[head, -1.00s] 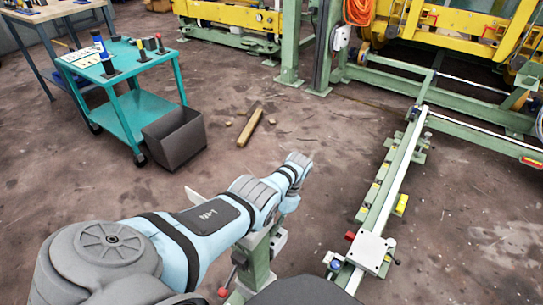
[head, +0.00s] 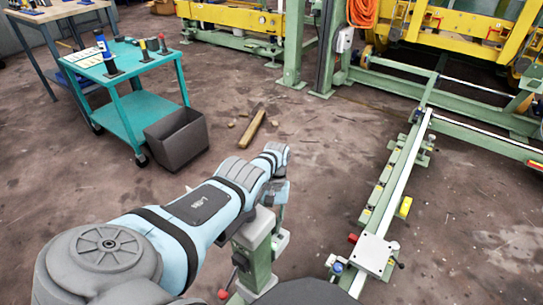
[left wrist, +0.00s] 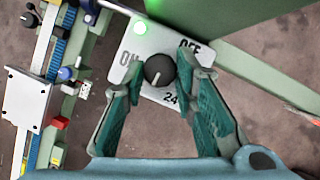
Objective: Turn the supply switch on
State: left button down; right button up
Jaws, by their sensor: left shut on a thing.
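The supply switch is a black round knob (left wrist: 160,70) on a white plate (left wrist: 157,42) in the left wrist view. The plate reads ON at the left and OFF at the right, with "24" partly visible below. The knob's white mark points down and slightly left in this view. My right gripper is not in view.
A green post (head: 258,258) stands under my left arm. A long green rail with a white plate (head: 371,254) runs to its right. A teal cart (head: 127,107), a dark bin (head: 177,140) and a wooden piece (head: 252,129) are at the left. Open floor lies between.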

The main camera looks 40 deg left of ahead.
pick_arm(q)
jog(key=shift+n, duration=0.3)
dwell(0.4)
jog(key=c, duration=1.3)
grip_release()
jog(key=v, duration=0.7)
jog(key=shift+a+r, duration=0.2)
jog(key=shift+a, duration=0.05)
